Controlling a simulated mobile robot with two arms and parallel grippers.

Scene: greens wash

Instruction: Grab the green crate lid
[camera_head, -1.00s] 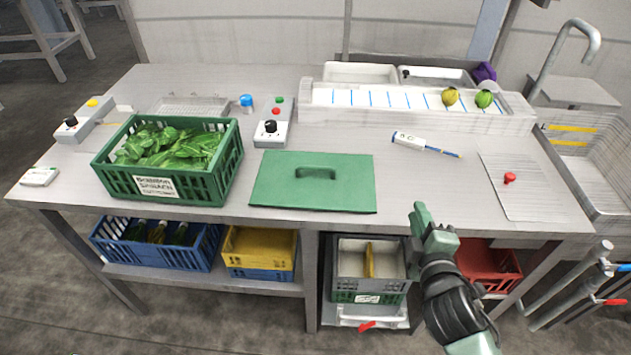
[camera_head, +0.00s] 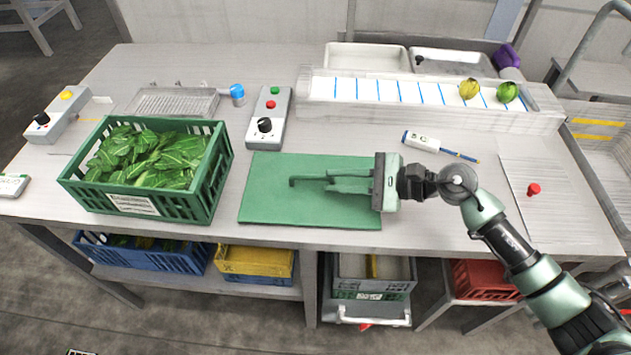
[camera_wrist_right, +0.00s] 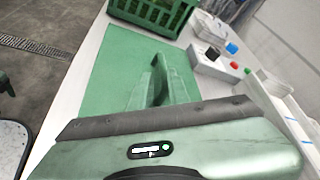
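The flat green crate lid (camera_head: 270,206) lies on the steel table, right of the green crate (camera_head: 134,180) filled with leafy greens. The lid's raised handle (camera_head: 300,181) shows its left end in the head view. My right gripper (camera_head: 330,181) comes in from the right, low over the lid, with its fingers at the handle. The fingers look apart, with the handle's right part between or behind them; contact is not clear. In the right wrist view, the lid (camera_wrist_right: 110,75) lies beneath the fingers (camera_wrist_right: 162,80). My left gripper is not in view.
A control box (camera_head: 268,117) with a black knob stands behind the lid. A white marked tray (camera_head: 430,100) with two round vegetables runs along the back. A white-and-blue pen-like tool (camera_head: 425,143) lies behind my right arm. A red knob (camera_head: 533,189) sits at the right.

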